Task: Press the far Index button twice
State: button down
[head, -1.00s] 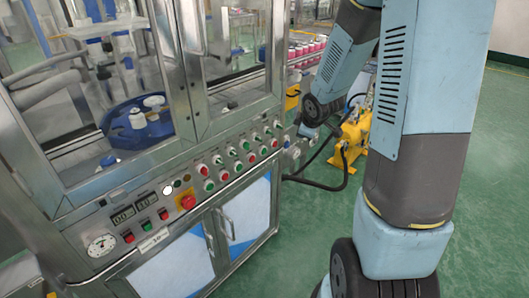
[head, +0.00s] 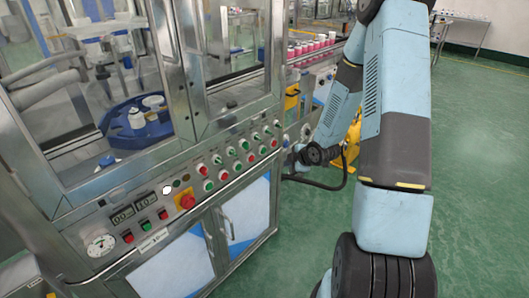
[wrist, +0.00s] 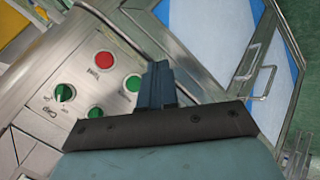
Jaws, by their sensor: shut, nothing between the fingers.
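The button panel (head: 228,160) runs along the front of the machine, with rows of red and green buttons and selector knobs. Its labels are too small to read in the head view, so I cannot tell which is the far Index button. My gripper (wrist: 158,75) is shut and empty, close over the panel in the wrist view. Its fingers are beside a green button (wrist: 133,83), partly covering the panel there; contact is unclear. A red button (wrist: 104,59), another green button (wrist: 95,112) and a green knob (wrist: 64,92) show nearby. In the head view the gripper is at the panel's far end.
Cabinet doors with handles (head: 230,226) lie below the panel. Green floor (head: 480,170) is clear at right.

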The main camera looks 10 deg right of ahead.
jog(key=w+a, duration=0.5)
jog(key=w, duration=0.2)
dwell(0.6)
jog(key=shift+w+a, duration=0.15)
jog(key=shift+a, duration=0.1)
dwell(1.8)
jog(key=shift+w+a+r, duration=0.1)
jog(key=shift+w, duration=0.05)
jog(key=shift+w+a, duration=0.25)
jog(key=shift+w, duration=0.05)
dwell(1.1)
jog(key=shift+d, duration=0.1)
jog(key=shift+s+d, duration=0.4)
jog(key=shift+s, duration=0.25)
jog(key=shift+s+d, duration=0.75)
jog(key=shift+s, duration=0.3)
jog(key=shift+s+d, duration=0.7)
jog(key=shift+s, duration=0.3)
